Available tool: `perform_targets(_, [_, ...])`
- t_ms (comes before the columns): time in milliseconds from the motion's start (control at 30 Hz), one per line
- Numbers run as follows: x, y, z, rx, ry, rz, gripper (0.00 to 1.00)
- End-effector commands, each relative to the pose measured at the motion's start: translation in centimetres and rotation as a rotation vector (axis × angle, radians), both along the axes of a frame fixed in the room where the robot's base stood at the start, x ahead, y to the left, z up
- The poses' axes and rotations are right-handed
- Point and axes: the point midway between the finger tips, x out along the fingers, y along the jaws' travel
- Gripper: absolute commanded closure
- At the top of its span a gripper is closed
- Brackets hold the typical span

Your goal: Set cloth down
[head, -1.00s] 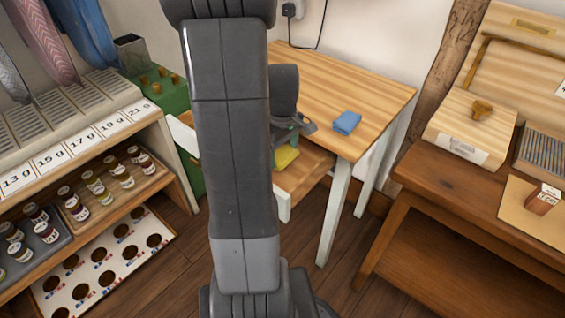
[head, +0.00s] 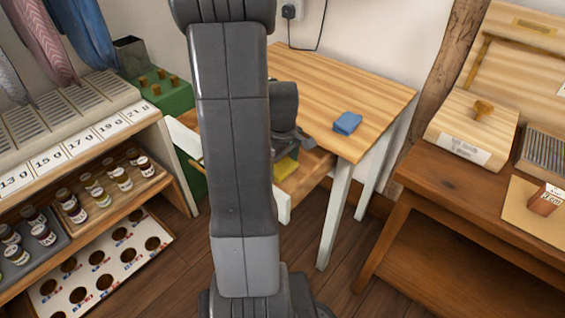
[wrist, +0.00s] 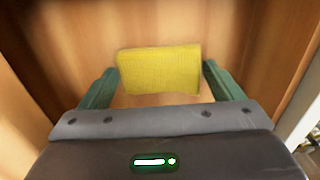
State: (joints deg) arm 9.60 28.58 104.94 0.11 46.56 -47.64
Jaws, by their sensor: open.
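A yellow folded cloth (wrist: 160,70) lies in the open wooden drawer (head: 308,172) under the light wooden table. It also shows in the head view (head: 286,166), partly hidden by my arm. My gripper (wrist: 158,80) is open, with one green finger at each side of the cloth and a gap visible at both sides. In the head view my gripper is mostly hidden behind my arm. A blue folded cloth (head: 347,123) lies on the table top near its front right edge.
The light wooden table (head: 340,80) has free room around the blue cloth. A brown desk (head: 440,175) with a stamp box stands at the right. A shelf of small jars (head: 105,190) stands at the left. A green block with pegs (head: 165,95) is at the back.

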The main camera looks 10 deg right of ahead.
Motion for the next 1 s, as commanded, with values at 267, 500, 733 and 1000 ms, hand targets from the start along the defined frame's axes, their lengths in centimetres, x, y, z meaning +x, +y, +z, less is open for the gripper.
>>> perform_targets(267, [0.1, 0.0, 3.6, -0.001, -0.005, 0.000, 0.14])
perform_targets(500, [0.1, 0.0, 8.9, -0.001, -0.004, 0.000, 0.14])
perform_targets(733, [0.1, 0.0, 11.8, 0.000, -0.003, 0.000, 0.14])
perform_targets(1000, [0.0, 0.0, 12.3, 0.000, 0.000, 0.000, 0.14])
